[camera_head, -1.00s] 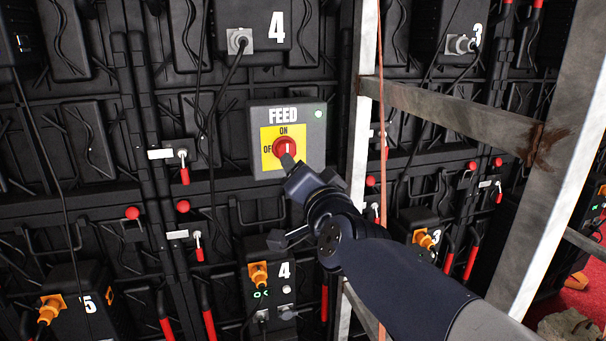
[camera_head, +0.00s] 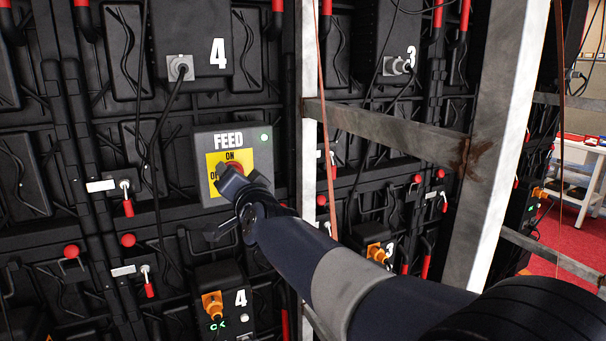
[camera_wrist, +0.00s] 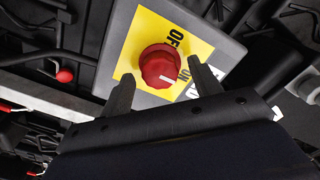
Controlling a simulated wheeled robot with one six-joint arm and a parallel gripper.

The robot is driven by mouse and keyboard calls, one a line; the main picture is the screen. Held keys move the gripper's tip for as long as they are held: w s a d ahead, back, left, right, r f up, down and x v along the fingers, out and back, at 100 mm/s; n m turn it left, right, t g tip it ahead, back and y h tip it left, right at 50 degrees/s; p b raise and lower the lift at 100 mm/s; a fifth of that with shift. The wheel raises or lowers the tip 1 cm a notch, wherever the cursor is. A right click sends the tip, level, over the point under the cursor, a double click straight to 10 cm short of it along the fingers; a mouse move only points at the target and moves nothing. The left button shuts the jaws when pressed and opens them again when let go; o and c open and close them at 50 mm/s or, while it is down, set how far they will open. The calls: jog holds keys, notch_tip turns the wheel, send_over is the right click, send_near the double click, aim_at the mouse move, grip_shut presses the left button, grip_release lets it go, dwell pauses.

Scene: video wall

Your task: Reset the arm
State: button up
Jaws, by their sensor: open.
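My gripper (camera_head: 226,181) is in front of the FEED switch box (camera_head: 203,140) in the head view and partly covers its red knob (camera_head: 236,167). In the wrist view, my gripper (camera_wrist: 163,92) is open, with one finger on each side of the red knob (camera_wrist: 158,66). The fingers look apart from the knob. The knob sits on a yellow plate (camera_wrist: 140,35) with OFF and ON lettering. Its white mark shows in the wrist view and points toward the ON lettering.
A metal frame post (camera_head: 309,110) stands just right of the box, with a crossbar (camera_head: 385,131) running right to a wider post (camera_head: 497,150). Cables hang on the black panel wall. A small box numbered 4 (camera_head: 225,275) sits below my arm.

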jog(key=shift+w+a, duration=0.1)
jog(key=shift+w, duration=0.1)
jog(key=shift+s, duration=0.1)
jog(key=v, duration=1)
jog(key=w+a+n+p, duration=0.4)
jog(key=w+n+p, duration=0.5)
jog(key=n+p, duration=0.8)
jog(key=shift+n+p, duration=0.3)
jog(key=shift+p, duration=0.8)
jog(key=shift+a, duration=0.15)
dwell(0.3)
